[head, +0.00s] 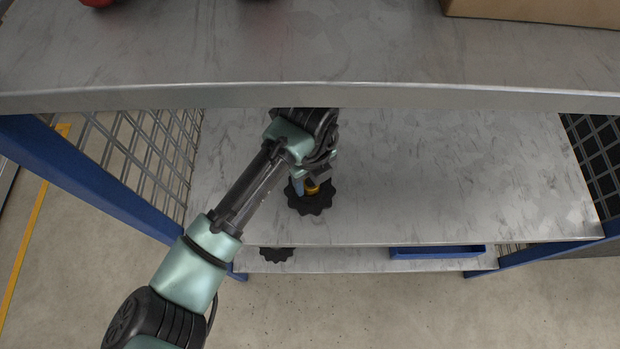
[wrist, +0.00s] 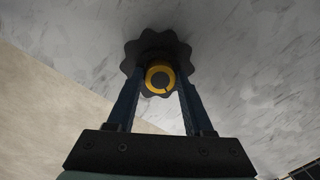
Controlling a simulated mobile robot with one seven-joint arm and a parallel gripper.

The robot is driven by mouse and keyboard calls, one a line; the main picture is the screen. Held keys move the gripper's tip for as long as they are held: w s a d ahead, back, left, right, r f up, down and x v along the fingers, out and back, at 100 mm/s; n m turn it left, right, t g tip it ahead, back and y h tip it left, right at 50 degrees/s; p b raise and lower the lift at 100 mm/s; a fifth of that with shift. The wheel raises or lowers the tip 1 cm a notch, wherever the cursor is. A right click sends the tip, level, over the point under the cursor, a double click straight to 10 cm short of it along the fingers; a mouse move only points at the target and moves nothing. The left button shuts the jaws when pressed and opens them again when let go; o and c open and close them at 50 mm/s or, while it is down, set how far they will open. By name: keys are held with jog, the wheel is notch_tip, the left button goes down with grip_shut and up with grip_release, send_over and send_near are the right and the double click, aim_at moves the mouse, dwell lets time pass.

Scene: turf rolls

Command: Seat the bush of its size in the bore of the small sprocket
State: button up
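A black toothed sprocket (head: 318,206) lies flat on the middle shelf; it also shows in the wrist view (wrist: 155,44). A yellow ring-shaped bush (head: 312,189) is at the sprocket's centre, and in the wrist view the bush (wrist: 160,69) sits between my two fingertips. My gripper (head: 305,187) points down over the sprocket, its fingers at either side of the bush in the wrist view (wrist: 161,80), and looks shut on it. The bore is hidden behind the bush, so I cannot tell whether the bush is in it or just above. Another dark sprocket (head: 277,253) lies partly hidden on the lower shelf.
The upper shelf (head: 330,60) overhangs the arm, with a cardboard box (head: 540,10) and a red object (head: 97,2) on it. Wire mesh (head: 150,150) closes the left side. A blue tray (head: 437,252) sits on the lower shelf. The middle shelf's right part is clear.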

aim_at(309, 183)
jog(key=shift+o, duration=1.1)
jog(key=shift+s+f, duration=0.15)
jog(key=shift+f, duration=0.4)
jog(key=shift+s+f, duration=0.15)
jog(key=shift+f, duration=0.4)
jog(key=r, duration=0.3)
jog(key=r+p, duration=0.1)
jog(key=r, duration=0.5)
jog(key=shift+w+a+p, duration=0.1)
jog(key=shift+w+p, duration=0.25)
jog(key=shift+p, duration=0.05)
jog(key=shift+s, duration=0.1)
